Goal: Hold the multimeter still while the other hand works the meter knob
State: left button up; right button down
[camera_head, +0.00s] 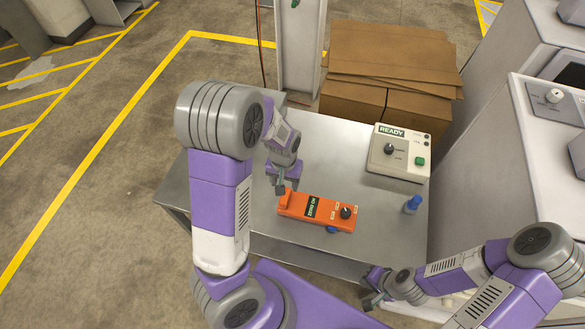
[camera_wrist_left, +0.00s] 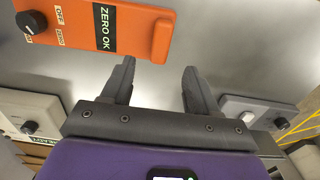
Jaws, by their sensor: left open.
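The orange multimeter (camera_head: 292,204) lies on the grey metal table, its black knob (camera_head: 346,212) at its right end. Its dark label reads "ZERO OK", upside down in the head view. My left gripper (camera_head: 278,188) is open and empty just beyond the multimeter's left end. In the left wrist view the fingers (camera_wrist_left: 157,85) are apart with bare table between them, and the multimeter (camera_wrist_left: 135,32) is in front of them, not between them. The knob (camera_wrist_left: 32,22) shows at the upper left there. My right gripper (camera_head: 373,290) is low by the table's front edge, away from the multimeter; its jaw gap is unclear.
A cream box (camera_head: 400,165) labelled "READY", with a black knob and a green button, stands at the table's back right. A small blue-topped item (camera_head: 412,204) stands at the right edge. Cardboard boxes (camera_head: 390,70) sit behind the table.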

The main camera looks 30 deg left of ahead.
pick_arm(q)
jog(key=f, duration=0.2)
jog(key=f+b, duration=0.1)
jog(key=f, duration=0.4)
jog(key=shift+s+f+b, duration=0.1)
jog(key=shift+s+b, duration=0.25)
jog(key=shift+c, duration=0.4)
grip_shut()
dwell(0.4)
